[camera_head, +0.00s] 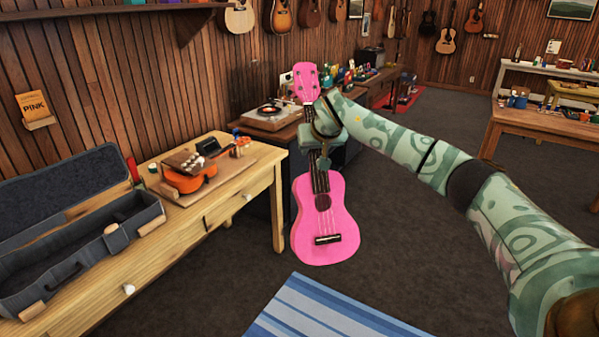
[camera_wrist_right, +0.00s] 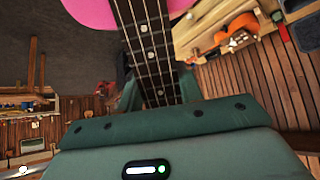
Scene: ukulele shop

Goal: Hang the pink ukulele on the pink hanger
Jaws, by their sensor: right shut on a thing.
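The pink ukulele (camera_head: 324,232) hangs upright in the air, its pink headstock (camera_head: 306,82) up and its strings facing me. My right gripper (camera_head: 322,158) is shut on its neck, above the body. In the right wrist view the dark fretted neck (camera_wrist_right: 148,45) runs between the gripper's fingers (camera_wrist_right: 152,98), with part of the pink body at the top edge. A yellow sign reading PINK (camera_head: 34,106) is on the wood wall at the left, with a small wooden piece (camera_head: 39,123) at its foot. I cannot make out a pink-coloured hanger. My left gripper is not in view.
A wooden workbench (camera_head: 240,178) along the left wall holds an orange instrument (camera_head: 190,178) and an open grey case (camera_head: 75,235). A turntable (camera_head: 268,115) stands behind the ukulele. A blue striped rug (camera_head: 325,312) lies in front. Dark floor is clear to the right.

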